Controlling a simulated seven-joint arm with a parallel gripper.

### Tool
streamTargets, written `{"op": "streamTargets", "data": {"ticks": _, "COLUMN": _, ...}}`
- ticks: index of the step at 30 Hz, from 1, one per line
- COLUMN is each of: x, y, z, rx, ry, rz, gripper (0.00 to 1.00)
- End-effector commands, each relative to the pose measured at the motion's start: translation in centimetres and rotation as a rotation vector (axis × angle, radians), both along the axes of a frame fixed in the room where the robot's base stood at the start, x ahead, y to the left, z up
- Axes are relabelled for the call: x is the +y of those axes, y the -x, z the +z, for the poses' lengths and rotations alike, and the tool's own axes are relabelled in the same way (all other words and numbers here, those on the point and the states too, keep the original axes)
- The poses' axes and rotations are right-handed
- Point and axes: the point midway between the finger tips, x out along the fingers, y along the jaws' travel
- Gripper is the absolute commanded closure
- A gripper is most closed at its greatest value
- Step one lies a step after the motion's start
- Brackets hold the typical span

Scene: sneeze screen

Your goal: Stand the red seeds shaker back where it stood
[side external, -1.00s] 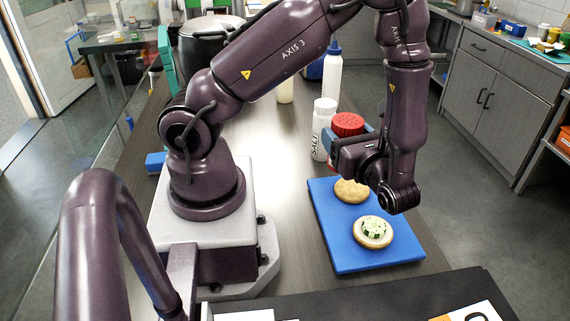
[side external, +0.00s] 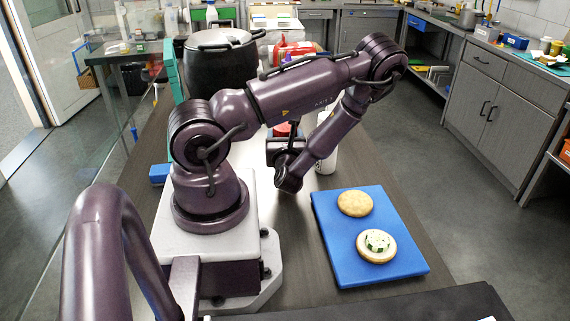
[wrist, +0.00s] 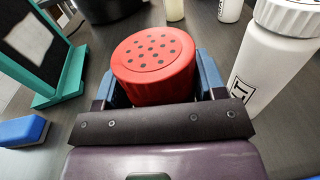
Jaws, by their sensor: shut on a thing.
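The red seeds shaker (wrist: 155,65) has a round red lid with dark holes. In the wrist view it sits between the two blue fingers of my gripper (wrist: 158,85), which is shut on it. In the side view only a bit of its red top (side external: 284,130) shows above my gripper (side external: 287,148); its base is hidden, so I cannot tell whether it touches the table. The white salt shaker (wrist: 275,55) stands to its right, apart from it. In the side view the salt shaker (side external: 328,157) is partly behind my arm.
A blue board (side external: 345,262) with two round breads lies at the front right; the nearer bread (side external: 376,246) has a pale topping with green bits. A large dark pot (side external: 220,70) stands at the back left. A teal-framed stand (wrist: 72,60) and a blue block (wrist: 22,131) are on the left.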

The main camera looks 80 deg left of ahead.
Motion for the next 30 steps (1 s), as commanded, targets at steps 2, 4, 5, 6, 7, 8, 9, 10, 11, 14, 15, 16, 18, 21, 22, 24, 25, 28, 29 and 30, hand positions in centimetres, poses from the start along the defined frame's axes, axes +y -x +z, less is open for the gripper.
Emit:
{"op": "streamTargets", "data": {"ticks": 2, "x": 0.0, "y": 0.0, "z": -1.2, "rx": 0.001, "ry": 0.000, "rz": 0.001, "gripper": 0.62}}
{"op": "streamTargets", "data": {"ticks": 4, "x": 0.0, "y": 0.0, "z": -1.7, "rx": 0.001, "ry": -0.001, "rz": 0.001, "gripper": 0.62}}
{"op": "streamTargets", "data": {"ticks": 5, "x": 0.0, "y": 0.0, "z": -2.0, "rx": 0.001, "ry": -0.001, "rz": 0.000, "gripper": 0.62}}
{"op": "streamTargets", "data": {"ticks": 6, "x": 0.0, "y": 0.0, "z": -2.6, "rx": 0.001, "ry": 0.000, "rz": 0.001, "gripper": 0.62}}
{"op": "streamTargets", "data": {"ticks": 7, "x": 0.0, "y": 0.1, "z": -3.0, "rx": 0.002, "ry": 0.001, "rz": 0.002, "gripper": 0.62}}
{"op": "streamTargets", "data": {"ticks": 8, "x": 0.0, "y": 0.0, "z": -3.5, "rx": 0.001, "ry": 0.000, "rz": 0.002, "gripper": 0.62}}
{"op": "streamTargets", "data": {"ticks": 9, "x": 0.0, "y": 0.1, "z": -4.1, "rx": 0.002, "ry": 0.000, "rz": 0.003, "gripper": 0.62}}
{"op": "streamTargets", "data": {"ticks": 10, "x": 0.0, "y": 0.0, "z": -4.4, "rx": 0.001, "ry": -0.001, "rz": 0.002, "gripper": 0.62}}
{"op": "streamTargets", "data": {"ticks": 11, "x": 0.0, "y": 0.0, "z": -4.8, "rx": 0.001, "ry": -0.001, "rz": 0.002, "gripper": 0.62}}
{"op": "streamTargets", "data": {"ticks": 14, "x": 0.0, "y": 0.0, "z": -5.3, "rx": 0.000, "ry": -0.001, "rz": 0.002, "gripper": 0.62}}
{"op": "streamTargets", "data": {"ticks": 15, "x": 0.0, "y": 0.0, "z": -5.3, "rx": 0.000, "ry": -0.002, "rz": 0.002, "gripper": 0.62}}
{"op": "streamTargets", "data": {"ticks": 16, "x": 0.0, "y": 0.0, "z": -5.3, "rx": 0.000, "ry": -0.002, "rz": 0.002, "gripper": 0.62}}
{"op": "streamTargets", "data": {"ticks": 18, "x": 0.0, "y": 0.0, "z": -5.3, "rx": -0.001, "ry": -0.002, "rz": 0.002, "gripper": 0.62}}
{"op": "streamTargets", "data": {"ticks": 21, "x": 0.0, "y": 0.0, "z": -5.3, "rx": 0.000, "ry": -0.002, "rz": 0.001, "gripper": 0.62}}
{"op": "streamTargets", "data": {"ticks": 22, "x": 0.0, "y": 0.0, "z": -5.4, "rx": 0.000, "ry": -0.002, "rz": 0.001, "gripper": 0.62}}
{"op": "streamTargets", "data": {"ticks": 24, "x": 0.0, "y": 0.0, "z": -5.6, "rx": 0.001, "ry": -0.001, "rz": 0.000, "gripper": 0.62}}
{"op": "streamTargets", "data": {"ticks": 25, "x": 0.0, "y": 0.0, "z": -5.6, "rx": 0.000, "ry": -0.001, "rz": 0.000, "gripper": 0.34}}
{"op": "streamTargets", "data": {"ticks": 28, "x": 0.0, "y": 0.0, "z": -5.6, "rx": 0.000, "ry": -0.001, "rz": 0.001, "gripper": 0.11}}
{"op": "streamTargets", "data": {"ticks": 29, "x": 0.0, "y": 0.0, "z": -5.6, "rx": 0.000, "ry": -0.001, "rz": 0.001, "gripper": 0.11}}
{"op": "streamTargets", "data": {"ticks": 30, "x": 0.0, "y": 0.0, "z": -5.6, "rx": 0.000, "ry": -0.001, "rz": 0.001, "gripper": 0.11}}
